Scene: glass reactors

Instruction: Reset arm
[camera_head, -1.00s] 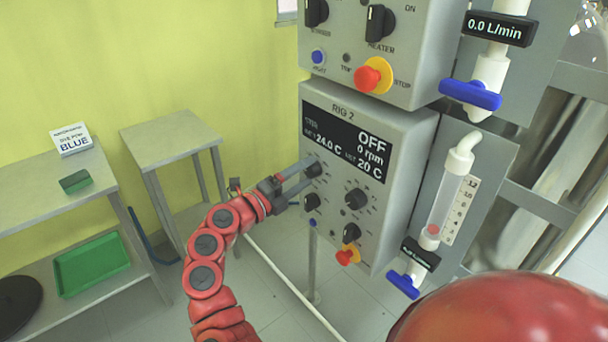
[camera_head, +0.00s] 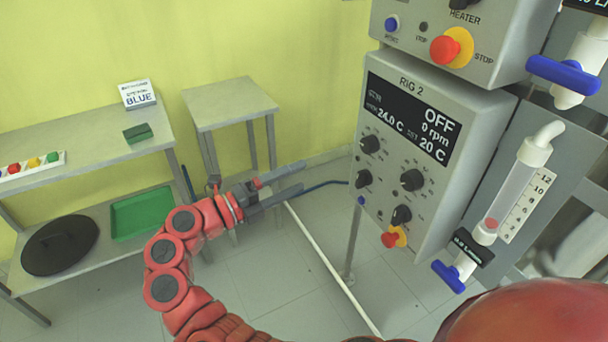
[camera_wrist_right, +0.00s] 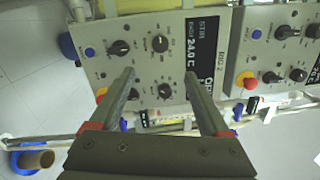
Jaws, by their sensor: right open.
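My right gripper (camera_head: 302,177) is open and empty. It is in the air to the left of the RIG 2 control box (camera_head: 440,205), clear of its front. In the right wrist view, its two fingers (camera_wrist_right: 159,76) are spread apart with nothing between them, and the panel is beyond them. The RIG 2 display (camera_head: 412,118) reads OFF, 0 rpm, 24.0 C and 20 C. Several black knobs (camera_head: 412,180) and a red stop button (camera_head: 390,240) are on the panel. My left gripper is not in view.
A small grey table (camera_head: 230,103) stands behind the gripper. A flow tube with a blue valve (camera_head: 448,276) is right of the box. A pale floor rail (camera_head: 330,268) runs below.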

